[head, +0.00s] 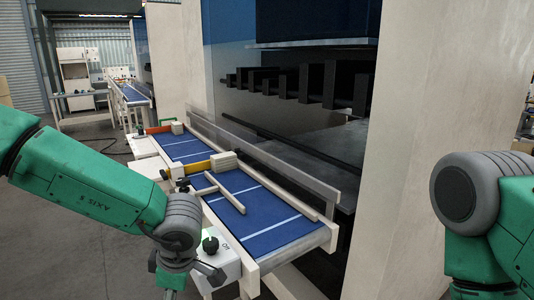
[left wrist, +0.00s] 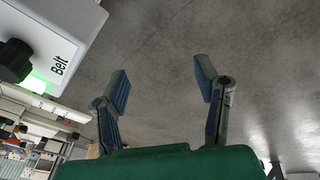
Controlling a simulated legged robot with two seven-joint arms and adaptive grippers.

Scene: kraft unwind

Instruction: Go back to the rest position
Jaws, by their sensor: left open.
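My left gripper (left wrist: 162,78) is open in the left wrist view, its two blue-padded fingers spread apart with only grey floor between them. In the head view, the left gripper (head: 184,270) hangs at the lower left, beside a white control box (head: 228,262). The box also shows in the left wrist view (left wrist: 62,22), with a black knob (left wrist: 14,60), a green light and the word "Belt". The gripper appears apart from the knob. My right arm shows at the right edge of the head view; its gripper is out of frame.
A conveyor with a blue belt (head: 262,228) runs away from me, with orange and yellow guide arms across it. A large machine (head: 300,100) with a dark opening stands behind it, and a pale pillar (head: 445,90) at right. Open floor (head: 50,250) lies at left.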

